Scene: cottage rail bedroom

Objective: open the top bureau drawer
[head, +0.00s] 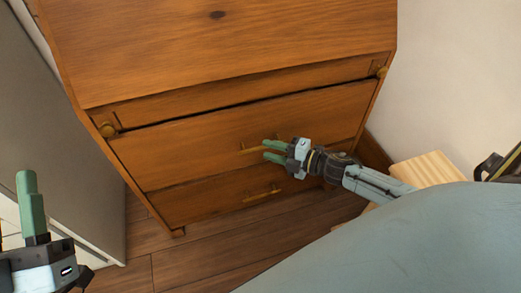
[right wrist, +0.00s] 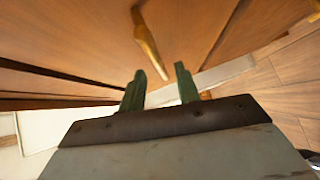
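The wooden bureau (head: 225,45) fills the upper middle of the head view. Its top drawer (head: 190,153) looks shut, with a brass bar handle (head: 252,148) at its middle. My right gripper (head: 268,151) is at this handle, its green fingers pointing left across the drawer front. In the right wrist view, the brass handle (right wrist: 149,42) runs down toward the gap between the two parted fingers (right wrist: 160,80). I cannot tell whether they touch it. My left gripper (head: 30,190) is at the lower left, away from the bureau; only one finger shows clearly.
A lower drawer with its own brass handle (head: 262,194) is below. A pale cabinet (head: 75,150) stands left of the bureau. A light wooden object (head: 425,170) is at right, close to my right arm. Wooden floor (head: 215,258) is clear in front.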

